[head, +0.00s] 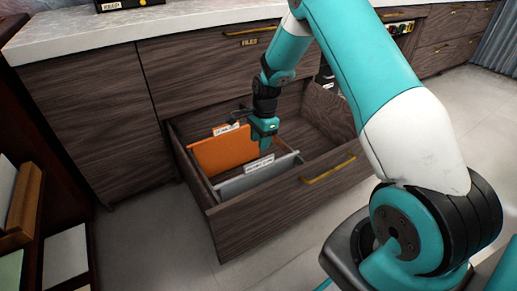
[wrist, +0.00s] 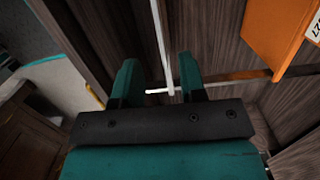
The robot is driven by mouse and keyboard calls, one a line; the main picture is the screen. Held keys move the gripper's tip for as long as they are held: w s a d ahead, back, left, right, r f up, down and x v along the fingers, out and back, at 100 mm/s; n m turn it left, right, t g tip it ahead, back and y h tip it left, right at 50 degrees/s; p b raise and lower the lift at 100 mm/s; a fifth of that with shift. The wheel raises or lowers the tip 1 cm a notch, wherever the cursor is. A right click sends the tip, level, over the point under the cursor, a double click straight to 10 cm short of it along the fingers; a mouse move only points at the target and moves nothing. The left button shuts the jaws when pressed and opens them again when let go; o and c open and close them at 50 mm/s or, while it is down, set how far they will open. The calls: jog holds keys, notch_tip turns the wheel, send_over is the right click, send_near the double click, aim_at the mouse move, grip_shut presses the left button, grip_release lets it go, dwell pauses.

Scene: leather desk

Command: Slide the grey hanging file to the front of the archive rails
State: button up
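The grey hanging file (head: 240,182) hangs in the open drawer (head: 240,232), toward its front, with a white label tab on top. My gripper (head: 264,142) is down in the drawer, near the file's upper edge and behind its label in the head view. In the wrist view my gripper (wrist: 159,62) has its two teal fingers apart. A thin pale edge (wrist: 164,40), apparently the grey file's top, runs between them with a gap on each side. A rail (wrist: 235,76) crosses beyond the fingers. The fingertips' depth relative to the file is unclear.
An orange hanging file (head: 218,152) with a label hangs behind the grey one; it also shows in the wrist view (wrist: 275,30). The drawer front has a brass handle (head: 329,170). The drawer's right part is empty. A wooden rack (head: 25,205) stands at the left.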

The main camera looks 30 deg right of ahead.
notch_tip(320, 180, up, 8)
jog(key=p, duration=0.2)
jog(key=shift+d+f, duration=0.25)
jog(key=shift+d, duration=0.2)
jog(key=shift+a, duration=0.1)
jog(key=s+a+r+n+y, duration=0.1)
jog(key=s+a+r+n, duration=0.45)
jog(key=a+r, duration=0.2)
jog(key=s+a+r+n, duration=0.4)
jog(key=a+r+n, duration=0.2)
jog(key=a+r, duration=0.15)
jog(key=s+a+r+n+y, duration=0.1)
jog(key=s+a+r+n, duration=0.25)
jog(key=s+n, duration=0.5)
jog(key=s+a+r+n+y, duration=0.15)
jog(key=s+a+n, duration=0.35)
jog(key=s, duration=0.7)
notch_tip(320, 180, up, 36)
jog(key=p, duration=3.5)
jog(key=shift+r+h+p, duration=0.15)
jog(key=shift+h+p, duration=0.2)
jog(key=shift+p, duration=0.05)
